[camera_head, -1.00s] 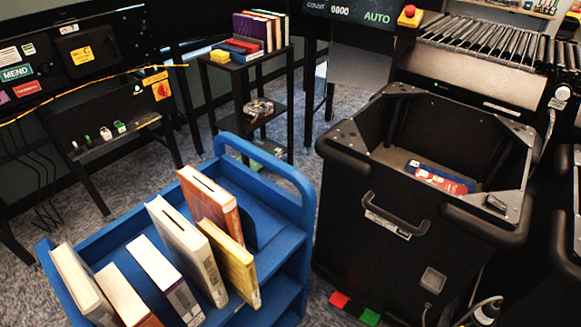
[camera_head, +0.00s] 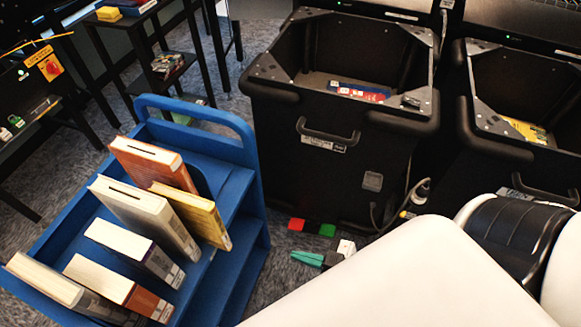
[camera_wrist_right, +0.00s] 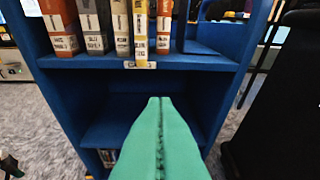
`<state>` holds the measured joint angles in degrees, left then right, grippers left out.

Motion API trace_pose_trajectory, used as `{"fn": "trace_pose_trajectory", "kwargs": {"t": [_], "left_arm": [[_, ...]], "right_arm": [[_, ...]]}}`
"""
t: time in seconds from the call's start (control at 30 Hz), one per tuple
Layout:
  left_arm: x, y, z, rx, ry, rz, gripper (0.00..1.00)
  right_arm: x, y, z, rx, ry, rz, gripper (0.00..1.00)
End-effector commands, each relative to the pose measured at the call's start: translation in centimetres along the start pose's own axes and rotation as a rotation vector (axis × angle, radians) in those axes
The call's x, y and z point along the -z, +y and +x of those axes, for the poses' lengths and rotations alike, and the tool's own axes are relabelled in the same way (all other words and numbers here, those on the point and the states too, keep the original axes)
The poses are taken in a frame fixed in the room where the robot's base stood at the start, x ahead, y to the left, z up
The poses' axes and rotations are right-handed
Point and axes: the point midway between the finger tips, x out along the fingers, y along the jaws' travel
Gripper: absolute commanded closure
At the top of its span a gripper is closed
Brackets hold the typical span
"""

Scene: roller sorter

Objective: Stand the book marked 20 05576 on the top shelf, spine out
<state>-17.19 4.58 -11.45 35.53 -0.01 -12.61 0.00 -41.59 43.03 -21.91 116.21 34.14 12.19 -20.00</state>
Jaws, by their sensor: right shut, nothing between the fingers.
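Several books stand on the top shelf of the blue cart (camera_head: 235,185). They include an orange-red book (camera_head: 150,158), a grey-beige book (camera_head: 135,205), a yellow book (camera_head: 205,215), a dark-spined book (camera_head: 130,246) and a brown book (camera_head: 115,285). In the right wrist view their spines show, among them a yellow spine (camera_wrist_right: 140,30), with labels too small to read. I cannot tell which is marked 20 05576. My right gripper (camera_head: 307,258) is shut and empty, right of the cart. In the wrist view its green fingers (camera_wrist_right: 155,100) point at the cart, below the top shelf's edge (camera_wrist_right: 190,62). My left gripper is out of view.
A black bin (camera_head: 270,95) with a blue and red book (camera_head: 358,90) inside stands behind the cart. Another black bin (camera_head: 520,150) holds something yellow. A small black stand (camera_head: 100,45) is at upper left. Red and green floor markers (camera_head: 296,224) lie near my gripper.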

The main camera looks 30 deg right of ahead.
Motion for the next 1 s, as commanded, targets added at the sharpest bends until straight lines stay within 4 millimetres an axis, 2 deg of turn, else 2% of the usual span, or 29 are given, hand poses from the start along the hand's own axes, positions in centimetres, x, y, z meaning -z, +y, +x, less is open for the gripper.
{"fn": "trace_pose_trajectory", "kwargs": {"t": [0.03, 0.1, 0.2, 0.47, 1.0], "left_arm": [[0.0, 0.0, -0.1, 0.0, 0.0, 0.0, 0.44], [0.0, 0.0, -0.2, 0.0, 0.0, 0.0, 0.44], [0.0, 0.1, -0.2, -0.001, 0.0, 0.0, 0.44], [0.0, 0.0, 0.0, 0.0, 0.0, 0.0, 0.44], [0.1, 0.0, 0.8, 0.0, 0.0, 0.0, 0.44]], "right_arm": [[-2.0, 0.8, -0.4, -0.024, -0.034, 0.007, 1.0], [-3.9, 1.6, -0.8, -0.043, -0.07, 0.017, 1.0], [-5.3, 2.2, -1.1, -0.058, -0.096, 0.026, 1.0], [-5.8, 2.3, -0.4, -0.057, -0.106, 0.028, 1.0], [-8.1, 2.6, 6.8, -0.056, -0.107, 0.029, 1.0]]}}
